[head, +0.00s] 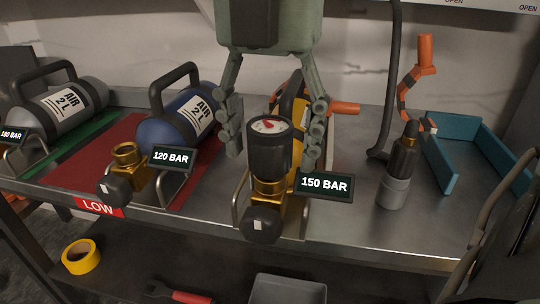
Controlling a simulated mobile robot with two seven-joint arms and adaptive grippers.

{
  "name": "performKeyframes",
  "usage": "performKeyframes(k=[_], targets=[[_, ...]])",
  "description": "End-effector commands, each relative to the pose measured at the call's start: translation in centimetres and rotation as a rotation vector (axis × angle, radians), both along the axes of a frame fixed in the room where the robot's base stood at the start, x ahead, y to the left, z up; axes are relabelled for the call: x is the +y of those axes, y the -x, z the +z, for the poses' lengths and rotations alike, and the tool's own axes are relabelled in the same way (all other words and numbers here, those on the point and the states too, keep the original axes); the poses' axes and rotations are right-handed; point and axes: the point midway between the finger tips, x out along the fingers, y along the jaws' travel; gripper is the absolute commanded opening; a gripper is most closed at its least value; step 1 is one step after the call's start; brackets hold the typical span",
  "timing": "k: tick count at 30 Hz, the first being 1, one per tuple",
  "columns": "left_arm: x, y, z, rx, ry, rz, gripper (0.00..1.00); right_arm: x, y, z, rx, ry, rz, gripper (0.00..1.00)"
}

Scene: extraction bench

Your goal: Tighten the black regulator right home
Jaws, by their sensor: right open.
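The black regulator (268,152) stands upright on the brass valve (269,190) of a yellow cylinder (299,125). A round gauge (269,125) with a red pointer faces up on its top. The valve has a black knob (262,222) in front, and a tag (324,185) reading 150 BAR sits beside it. My right gripper (273,145) reaches down from above, open, with one finger on each side of the regulator. Gaps show between fingers and regulator. The cylinder is largely hidden behind regulator and gripper. I cannot tell how tightly the regulator is seated. My left gripper is out of view.
A blue cylinder (172,135) with bare brass valve and 120 BAR tag (172,159) lies left on a red mat (100,140). A grey cylinder (62,108) is farther left. A black-and-grey tool (396,185), orange-handled hose (426,55) and teal tray (440,160) stand right.

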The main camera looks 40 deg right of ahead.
Motion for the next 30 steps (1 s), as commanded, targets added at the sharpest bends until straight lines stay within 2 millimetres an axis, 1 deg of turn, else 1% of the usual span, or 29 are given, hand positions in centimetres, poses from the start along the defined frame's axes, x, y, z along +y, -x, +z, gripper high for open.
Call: performKeyframes(k=[8, 11, 14, 30], targets=[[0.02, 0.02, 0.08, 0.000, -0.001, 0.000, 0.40, 0.01, -0.01, 0.01, 0.000, 0.000, 0.000, 0.64], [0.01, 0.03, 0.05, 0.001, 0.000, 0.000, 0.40, 0.01, -0.01, 0.01, -0.001, 0.001, 0.039, 0.64], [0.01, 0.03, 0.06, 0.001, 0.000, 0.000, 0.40, 0.00, -0.01, 0.02, -0.001, 0.001, 0.175, 0.64], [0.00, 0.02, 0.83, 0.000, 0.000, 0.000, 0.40, 0.01, -0.01, 0.09, 0.000, 0.000, 1.152, 0.64]])
